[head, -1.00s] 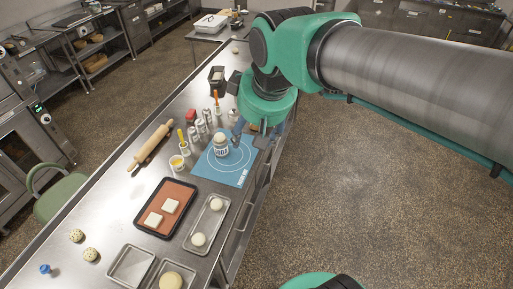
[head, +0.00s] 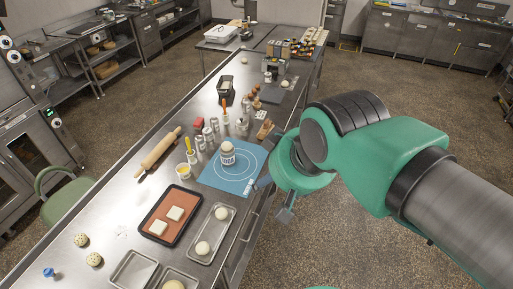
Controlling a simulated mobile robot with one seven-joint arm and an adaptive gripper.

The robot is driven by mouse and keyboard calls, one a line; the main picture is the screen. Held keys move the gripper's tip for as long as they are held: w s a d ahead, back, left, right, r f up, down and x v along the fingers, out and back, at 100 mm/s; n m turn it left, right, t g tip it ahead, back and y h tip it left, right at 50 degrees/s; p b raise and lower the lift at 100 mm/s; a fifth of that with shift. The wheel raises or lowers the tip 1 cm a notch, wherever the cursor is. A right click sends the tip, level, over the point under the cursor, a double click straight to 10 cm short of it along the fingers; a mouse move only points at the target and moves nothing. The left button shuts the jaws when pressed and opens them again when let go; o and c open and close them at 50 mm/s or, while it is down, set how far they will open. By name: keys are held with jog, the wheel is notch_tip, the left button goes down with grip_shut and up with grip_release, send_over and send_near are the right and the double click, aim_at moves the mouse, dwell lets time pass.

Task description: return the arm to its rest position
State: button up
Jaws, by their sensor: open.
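My gripper (head: 274,197) is open and appears empty. It hangs just off the right edge of the steel worktable (head: 118,190), beside the blue round-marked mat (head: 218,182). My green and grey arm reaches in from the lower right. A white labelled jar (head: 228,155) stands upright on the mat, to the left of my gripper and apart from it.
A dark-rimmed tray (head: 152,240) and a metal dough tray (head: 221,216) lie nearer. Floor (head: 350,240) right of the table is open.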

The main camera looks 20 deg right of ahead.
notch_tip(320, 180, down, 17)
jog(key=b, duration=1.7)
jog(key=shift+f, duration=0.15)
